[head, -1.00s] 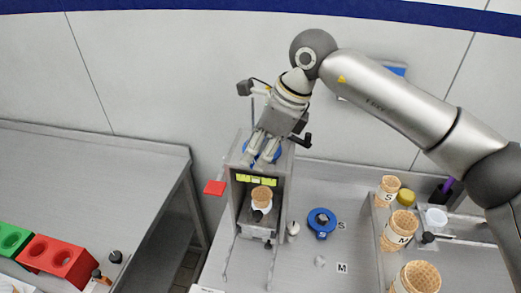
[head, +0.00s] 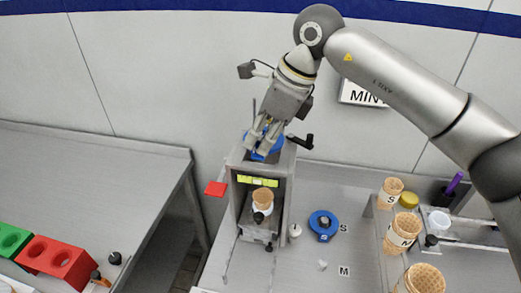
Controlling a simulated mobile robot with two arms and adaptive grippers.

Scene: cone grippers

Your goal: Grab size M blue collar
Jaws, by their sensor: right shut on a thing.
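A blue collar (head: 264,153) is at the top of the grey machine (head: 240,165). My right gripper (head: 262,144) is at that collar, with its fingers closed on it; they hide part of it. I cannot read a size mark on this collar. Another blue collar (head: 323,223), marked S, lies on the table beside a printed S label. A printed M label (head: 344,271) lies on the table in front of it, with no collar on it. My left gripper is not in view.
A cone stands inside the machine. A rack at the right holds several cones (head: 404,228), marked S and M. A black crank handle (head: 300,142) sticks out at the machine's right. Red (head: 60,258) and green holders stand at the far left.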

